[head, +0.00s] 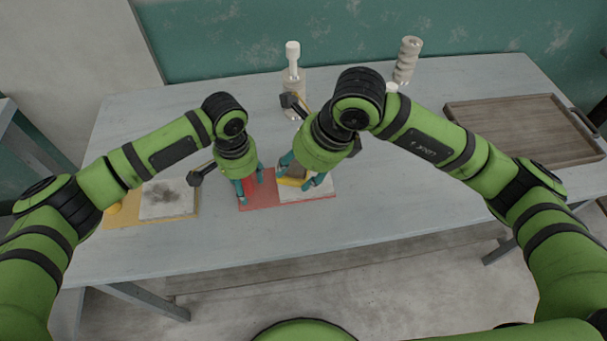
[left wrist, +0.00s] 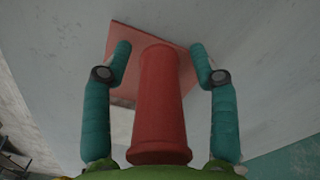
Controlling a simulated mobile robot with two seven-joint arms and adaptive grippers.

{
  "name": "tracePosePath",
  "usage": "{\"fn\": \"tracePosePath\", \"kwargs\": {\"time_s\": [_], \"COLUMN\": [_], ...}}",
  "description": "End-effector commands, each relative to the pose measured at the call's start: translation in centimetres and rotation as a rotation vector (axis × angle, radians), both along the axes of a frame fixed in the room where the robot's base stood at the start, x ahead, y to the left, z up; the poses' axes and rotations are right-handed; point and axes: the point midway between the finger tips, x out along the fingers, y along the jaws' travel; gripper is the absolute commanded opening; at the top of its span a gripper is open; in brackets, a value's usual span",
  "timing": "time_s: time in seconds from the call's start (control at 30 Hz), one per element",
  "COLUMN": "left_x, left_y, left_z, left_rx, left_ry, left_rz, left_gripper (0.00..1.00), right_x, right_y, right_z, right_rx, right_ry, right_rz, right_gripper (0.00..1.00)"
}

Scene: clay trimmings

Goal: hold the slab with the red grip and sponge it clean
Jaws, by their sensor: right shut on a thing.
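A red board (head: 268,203) lies near the table's front, with a pale slab (head: 326,187) on its right part. The red grip (head: 260,175) stands at the board's left part, mostly hidden by my fingers. In the left wrist view the red grip (left wrist: 160,105) is upright between the fingers of my left gripper (left wrist: 160,62), with a gap on each side; that gripper (head: 249,188) is open around it. My right gripper (head: 294,178) is shut on a yellow and brown sponge (head: 292,181) at the slab. Whether the sponge touches the slab is hard to tell.
Left, a yellow board (head: 150,220) carries a darkly stained slab (head: 168,198) and a yellow grip (head: 115,209). At the back stand a white-topped tool (head: 292,60) and a ridged roller (head: 407,60). A wooden tray (head: 520,128) lies right. The front right table is clear.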

Motion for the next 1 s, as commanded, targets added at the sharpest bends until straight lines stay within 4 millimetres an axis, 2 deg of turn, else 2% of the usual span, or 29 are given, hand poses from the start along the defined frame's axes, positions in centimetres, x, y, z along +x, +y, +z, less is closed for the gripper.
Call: {"fn": "tracePosePath", "kwargs": {"time_s": [0.17, 0.27, 0.5, 0.7, 0.83, 1.0], "left_x": [0.0, 0.1, 0.1, 0.1, 0.1, 0.0], "left_y": [0.0, 0.0, 0.0, 0.0, 0.0, 0.0], "left_z": [0.6, 1.8, 7.0, 10.4, 11.6, 12.0], "left_rx": [-0.001, -0.002, -0.002, -0.001, 0.000, -0.001], "left_ry": [-0.001, -0.002, -0.005, -0.002, 0.000, 0.001], "left_rz": [0.000, 0.000, -0.001, 0.000, 0.000, 0.000], "left_gripper": [0.59, 0.59, 0.59, 0.59, 0.59, 0.59], "right_x": [0.0, 0.0, 0.0, 0.0, 0.0, 0.0], "right_y": [0.0, 0.0, 0.0, 0.0, 0.0, 0.0], "right_z": [0.0, 0.0, 0.0, 0.0, 0.0, 0.0], "right_rx": [0.000, 0.000, 0.000, 0.000, 0.000, 0.000], "right_ry": [0.000, 0.000, 0.000, 0.000, 0.000, 0.000], "right_rz": [0.000, 0.000, 0.000, 0.000, 0.000, 0.000], "right_gripper": [0.21, 0.21, 0.21, 0.21, 0.21, 0.21]}}
